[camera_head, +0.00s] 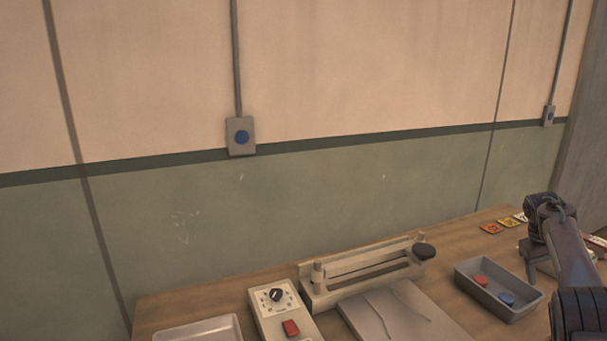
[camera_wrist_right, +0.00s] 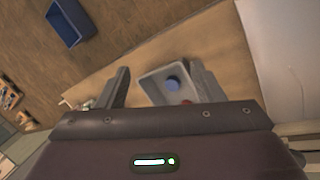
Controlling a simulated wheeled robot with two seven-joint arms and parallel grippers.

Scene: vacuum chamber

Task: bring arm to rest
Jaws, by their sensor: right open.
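My right arm (camera_head: 575,265) comes in at the right edge of the head view and bends down over the right end of the table. My right gripper (camera_wrist_right: 163,84) is open in the right wrist view, its two fingers apart with nothing held between them. Beyond the fingertips is a grey tray (camera_wrist_right: 152,88) holding a blue disc (camera_wrist_right: 173,83) and a red disc, which is partly hidden by a finger. My left arm and gripper are not in view.
On the wooden table (camera_head: 455,247) are a sealer-like device (camera_head: 365,272), a control box (camera_head: 281,309) with a dial and red button, a pale tray (camera_head: 200,332) and several small cards (camera_head: 491,229). A blue bin (camera_wrist_right: 72,22) shows in the wrist view. A wall stands behind the table.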

